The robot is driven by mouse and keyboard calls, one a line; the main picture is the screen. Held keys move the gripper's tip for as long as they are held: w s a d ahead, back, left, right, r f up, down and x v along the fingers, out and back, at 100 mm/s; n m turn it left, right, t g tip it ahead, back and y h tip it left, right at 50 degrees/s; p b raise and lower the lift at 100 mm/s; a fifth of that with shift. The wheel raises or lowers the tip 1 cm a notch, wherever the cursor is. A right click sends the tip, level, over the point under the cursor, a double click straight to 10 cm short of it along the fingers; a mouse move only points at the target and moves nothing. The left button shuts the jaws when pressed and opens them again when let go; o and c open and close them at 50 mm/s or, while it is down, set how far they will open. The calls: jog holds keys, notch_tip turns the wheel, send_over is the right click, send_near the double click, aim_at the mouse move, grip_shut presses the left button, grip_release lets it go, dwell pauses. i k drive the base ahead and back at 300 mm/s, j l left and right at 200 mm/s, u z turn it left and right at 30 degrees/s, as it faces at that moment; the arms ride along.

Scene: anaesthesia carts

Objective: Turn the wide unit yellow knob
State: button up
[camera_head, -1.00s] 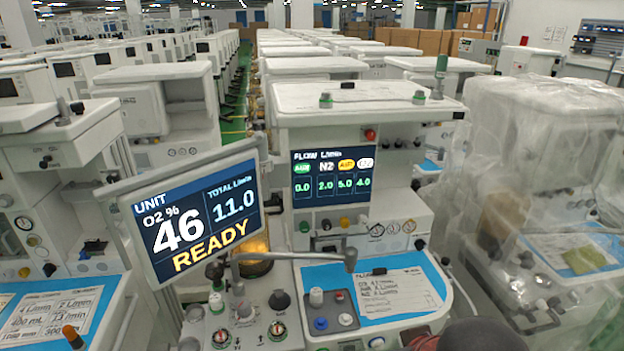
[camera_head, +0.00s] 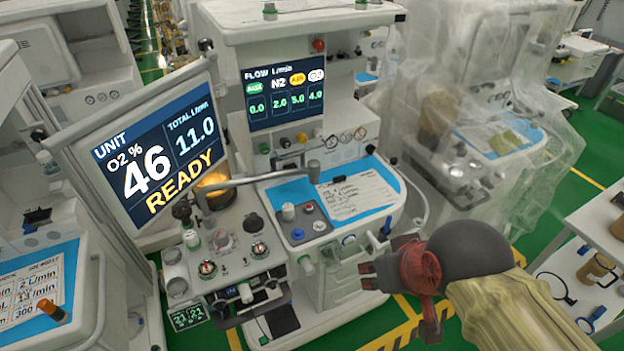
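The wide unit is the pale anaesthesia machine (camera_head: 215,45) in the middle, with a flow display (camera_head: 284,93) and a tilted screen (camera_head: 155,155) reading 46 and READY. Just below the flow display is a row of small knobs. The yellow knob (camera_head: 302,137) is in that row, right of a green knob (camera_head: 264,148) and a dark one. It is small, and its turn position cannot be read. My gripper (camera_head: 367,276) is in front of the unit at lower right, well apart from the yellow knob. Its two dark fingertips look separated, with nothing between them.
A metal bar (camera_head: 265,178) on a jointed arm crosses in front of the unit, below the knob row. A blue worktop with a paper card (camera_head: 355,195) lies under the knobs. A plastic-wrapped machine (camera_head: 480,100) stands to the right. Green floor shows at right.

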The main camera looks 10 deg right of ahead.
aim_at(302, 138)
jog(key=i+l+u, duration=0.5)
jog(key=i+l, duration=0.25)
